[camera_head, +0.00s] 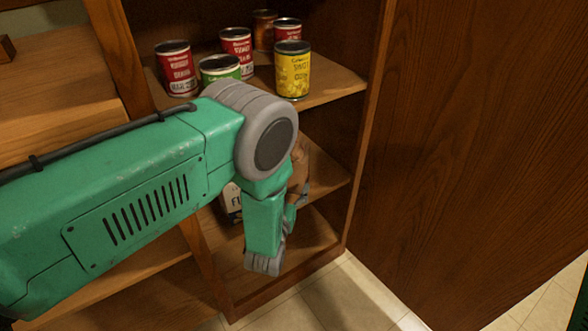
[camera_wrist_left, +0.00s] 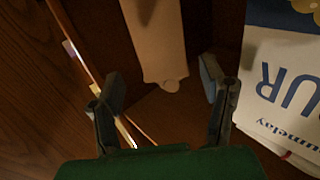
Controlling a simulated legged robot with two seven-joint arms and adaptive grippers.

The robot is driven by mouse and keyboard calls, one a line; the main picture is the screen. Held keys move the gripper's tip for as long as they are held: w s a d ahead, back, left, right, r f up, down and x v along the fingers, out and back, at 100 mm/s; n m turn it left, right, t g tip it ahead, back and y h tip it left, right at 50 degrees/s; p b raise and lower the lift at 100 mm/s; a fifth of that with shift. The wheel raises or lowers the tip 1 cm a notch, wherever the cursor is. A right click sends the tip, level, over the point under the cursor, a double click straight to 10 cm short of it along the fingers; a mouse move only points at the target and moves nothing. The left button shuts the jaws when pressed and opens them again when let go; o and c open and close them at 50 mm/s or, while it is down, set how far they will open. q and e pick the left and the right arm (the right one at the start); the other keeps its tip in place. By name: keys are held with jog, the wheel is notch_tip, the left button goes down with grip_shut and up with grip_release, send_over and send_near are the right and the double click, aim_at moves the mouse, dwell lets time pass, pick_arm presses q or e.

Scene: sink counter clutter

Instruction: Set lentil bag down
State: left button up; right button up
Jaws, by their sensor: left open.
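My left gripper (camera_wrist_left: 160,78) is open in the left wrist view, with its two dark fingers spread apart. A pale tan, long packet-like thing (camera_wrist_left: 155,35) lies beyond and between the fingertips; I cannot tell whether it is the lentil bag. In the head view my left arm reaches into the wooden cabinet and hides most of the lower shelf. A brown thing (camera_head: 299,165), possibly the lentil bag, shows partly behind my wrist on that shelf. Whether a finger touches it is hidden. My right gripper is not in view.
A white and blue bag lettered "UR" (camera_wrist_left: 285,75) stands close to the right finger. Red cans (camera_head: 176,70), a green can (camera_head: 220,68) and a yellow can (camera_head: 292,72) stand on the upper shelf. A wooden panel (camera_head: 470,150) bounds the right side.

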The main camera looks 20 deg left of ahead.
pick_arm(q)
jog(key=shift+s+d+p, duration=0.1)
jog(key=shift+s+p, duration=0.2)
jog(key=shift+s, duration=1.45)
